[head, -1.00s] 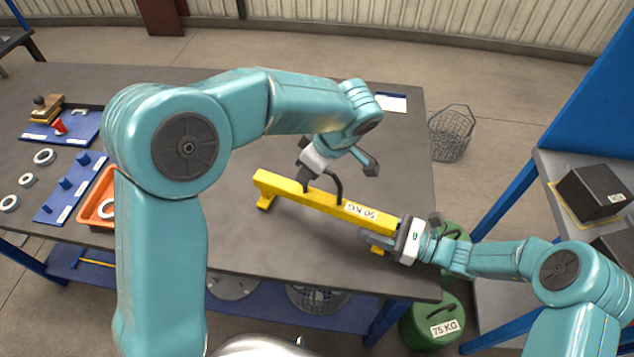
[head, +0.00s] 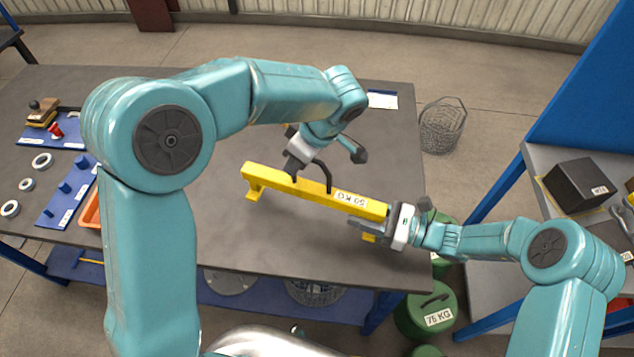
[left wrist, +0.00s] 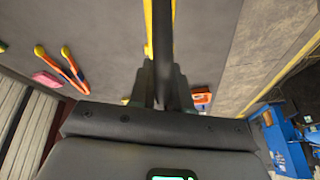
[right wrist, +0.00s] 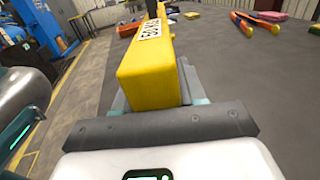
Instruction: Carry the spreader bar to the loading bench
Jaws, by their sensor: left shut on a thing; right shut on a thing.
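The yellow spreader bar (head: 280,184) has a "50 KG" label, a black arched handle (head: 325,172) and short feet. It lies over the dark grey table top (head: 225,235); I cannot tell whether its feet touch it. My left gripper (head: 294,168) is shut on the handle from above; the left wrist view shows the dark handle (left wrist: 166,45) between the fingers. My right gripper (head: 372,222) is shut on the bar's right end, and the yellow end block (right wrist: 148,72) sits between its fingers in the right wrist view. No bench in view is labelled as the loading bench.
A grey bench (head: 555,158) with black weights (head: 578,186) stands at the right, beside a blue panel. Green weights (head: 428,312) and a wire basket (head: 441,125) stand on the floor between. Rings and blue trays (head: 72,190) lie on the table's left.

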